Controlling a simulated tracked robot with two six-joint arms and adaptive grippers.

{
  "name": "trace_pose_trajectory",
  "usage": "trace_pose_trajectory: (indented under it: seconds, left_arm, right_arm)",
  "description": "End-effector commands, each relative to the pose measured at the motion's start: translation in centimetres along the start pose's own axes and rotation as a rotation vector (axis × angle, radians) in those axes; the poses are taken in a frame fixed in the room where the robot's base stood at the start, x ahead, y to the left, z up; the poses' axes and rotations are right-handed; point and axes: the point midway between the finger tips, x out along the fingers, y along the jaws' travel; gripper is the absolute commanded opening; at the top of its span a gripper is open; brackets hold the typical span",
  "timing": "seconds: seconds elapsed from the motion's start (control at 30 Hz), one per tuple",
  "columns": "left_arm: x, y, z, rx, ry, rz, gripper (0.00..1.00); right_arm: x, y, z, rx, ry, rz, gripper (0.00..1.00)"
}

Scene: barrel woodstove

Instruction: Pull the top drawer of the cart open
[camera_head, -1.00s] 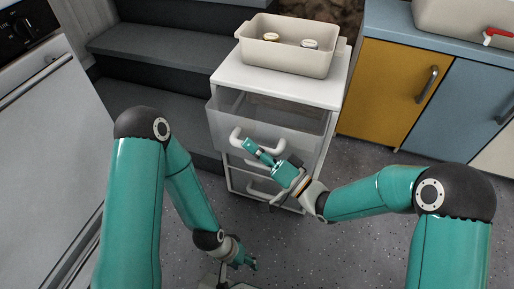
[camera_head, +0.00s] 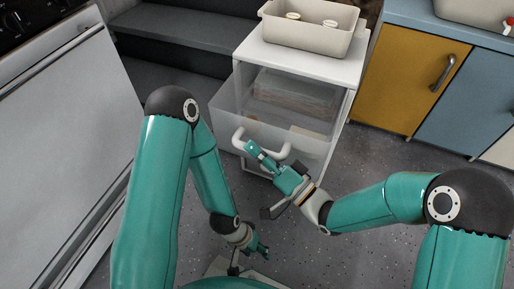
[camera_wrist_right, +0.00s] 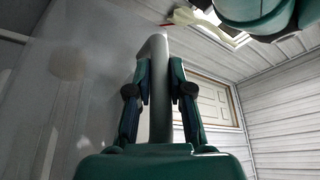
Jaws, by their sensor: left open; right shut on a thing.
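The white cart (camera_head: 345,72) stands at the centre in the head view. Its translucent top drawer (camera_head: 228,100) is pulled well out towards me, and stacked items show inside it. The white drawer handle (camera_head: 238,138) is on the drawer's front. My right gripper (camera_head: 256,152) is shut on the handle. In the right wrist view, the handle bar (camera_wrist_right: 160,85) stands between the two fingers of the right gripper (camera_wrist_right: 160,100). My left gripper (camera_head: 262,250) is open and empty, low above the floor, apart from the cart.
A beige bin (camera_head: 308,40) holding two small round things stands on the cart top. A white stove (camera_head: 70,140) is at left, dark steps (camera_head: 180,28) behind. A yellow cabinet (camera_head: 415,85) and blue cabinet (camera_head: 475,110) are at right. Speckled floor is clear in front of the cart.

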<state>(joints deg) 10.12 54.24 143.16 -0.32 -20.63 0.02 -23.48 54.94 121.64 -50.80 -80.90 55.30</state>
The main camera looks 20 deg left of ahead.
Motion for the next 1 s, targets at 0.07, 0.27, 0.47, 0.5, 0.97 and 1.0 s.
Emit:
trace_pose_trajectory:
  seconds: [0.07, 0.27, 0.47, 0.5, 0.97, 1.0]
  left_arm:
    - [0.0, 0.0, 0.0, 0.000, 0.000, 0.000, 0.55]
    - [0.0, 0.0, 0.0, 0.000, 0.000, 0.000, 0.55]
    - [0.0, 0.0, 0.0, 0.000, 0.000, 0.000, 0.55]
    - [0.0, 0.0, 0.0, 0.000, 0.000, 0.000, 0.55]
    - [0.0, 0.0, 0.0, 0.000, 0.000, 0.000, 0.55]
    - [0.0, 0.0, 0.0, 0.000, 0.000, 0.000, 0.55]
  right_arm:
    - [-0.1, 0.3, 0.3, 0.005, -0.007, 0.009, 0.30]
    - [0.0, 0.2, 0.2, 0.004, -0.004, 0.005, 0.45]
    - [-0.1, 0.1, 0.1, 0.003, -0.002, 0.003, 0.45]
    - [-0.2, 0.1, 0.1, 0.003, -0.001, 0.003, 0.45]
    - [-7.4, 0.3, 0.0, 0.006, 0.002, 0.007, 0.45]
    - [-8.2, 0.3, 0.0, 0.006, 0.002, 0.007, 0.45]
